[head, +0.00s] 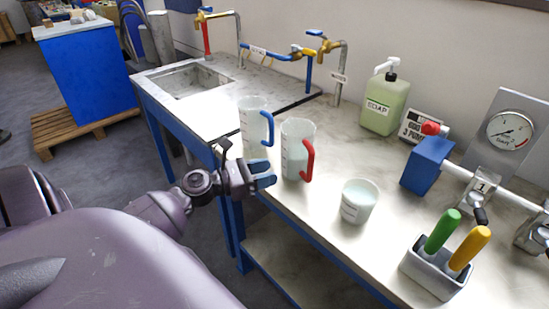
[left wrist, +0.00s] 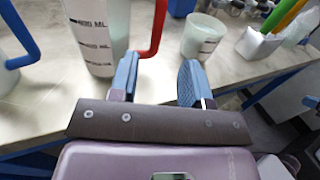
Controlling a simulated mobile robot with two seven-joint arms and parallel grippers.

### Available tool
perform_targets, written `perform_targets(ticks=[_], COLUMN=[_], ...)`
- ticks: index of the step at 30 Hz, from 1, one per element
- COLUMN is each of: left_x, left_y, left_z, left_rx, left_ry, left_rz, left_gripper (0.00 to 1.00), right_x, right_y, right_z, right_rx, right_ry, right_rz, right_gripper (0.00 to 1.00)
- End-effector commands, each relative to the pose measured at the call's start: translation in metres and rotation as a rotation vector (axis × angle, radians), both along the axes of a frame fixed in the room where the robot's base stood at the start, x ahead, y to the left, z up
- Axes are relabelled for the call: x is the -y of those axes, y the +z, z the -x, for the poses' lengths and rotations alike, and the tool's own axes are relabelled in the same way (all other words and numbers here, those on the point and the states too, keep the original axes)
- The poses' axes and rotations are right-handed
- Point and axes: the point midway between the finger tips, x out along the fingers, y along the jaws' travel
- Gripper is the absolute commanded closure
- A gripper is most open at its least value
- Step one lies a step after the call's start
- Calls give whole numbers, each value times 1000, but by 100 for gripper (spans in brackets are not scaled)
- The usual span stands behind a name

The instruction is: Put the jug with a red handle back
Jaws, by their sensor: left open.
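The jug with a red handle (head: 296,148) stands upright on the worktop, its handle turned to the right. It also shows in the left wrist view (left wrist: 95,35), cut off at the top. My left gripper (head: 264,177) is open and empty at the front edge of the worktop, just left of and in front of this jug. In the left wrist view its two blue fingers (left wrist: 158,80) are apart, with the lower end of the red handle just beyond them. My right gripper is not in view.
A jug with a blue handle (head: 253,122) stands close to the left. A small beaker (head: 358,201) stands to the right, and a holder with green and yellow handles (head: 435,268) farther right. A sink (head: 190,82) and soap bottle (head: 384,104) are behind.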

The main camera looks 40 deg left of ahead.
Motion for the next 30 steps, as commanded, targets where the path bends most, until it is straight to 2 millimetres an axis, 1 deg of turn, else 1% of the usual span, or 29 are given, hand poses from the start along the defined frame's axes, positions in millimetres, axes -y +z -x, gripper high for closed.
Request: perform_targets(ticks=[2, 5, 8, 9, 11, 12, 14, 18, 21, 27, 30], left_x=[1, 7, 17, 22, 28, 33, 40, 55, 67, 90, 102], left_y=[-7, -25, -55, -68, -86, -97, -114, -147, -167, -198, -208], left_z=[4, 10, 21, 26, 34, 40, 49, 70, 86, 116, 130], left_rx=[3, 16, 41, 53, 74, 89, 113, 178, 235, 377, 464], left_ry=[4, 12, 14, 9, -3, -17, -43, -129, -213, -433, -565], left_rz=[-41, -181, -418, -527, -696, -807, -972, -1354, -1620, -2133, -2372], left_gripper=[56, 56, 56, 56, 56, 56, 56, 56, 56, 56, 56], right_x=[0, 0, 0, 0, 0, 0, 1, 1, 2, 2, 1], right_y=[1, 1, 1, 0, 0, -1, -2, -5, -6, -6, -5], right_z=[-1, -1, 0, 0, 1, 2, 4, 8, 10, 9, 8], right_rx=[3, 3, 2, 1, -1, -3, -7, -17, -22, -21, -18], right_ry=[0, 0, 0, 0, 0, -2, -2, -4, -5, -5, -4], right_rz=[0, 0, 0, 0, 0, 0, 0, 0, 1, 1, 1], right_gripper=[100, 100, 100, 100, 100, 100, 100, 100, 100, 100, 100])
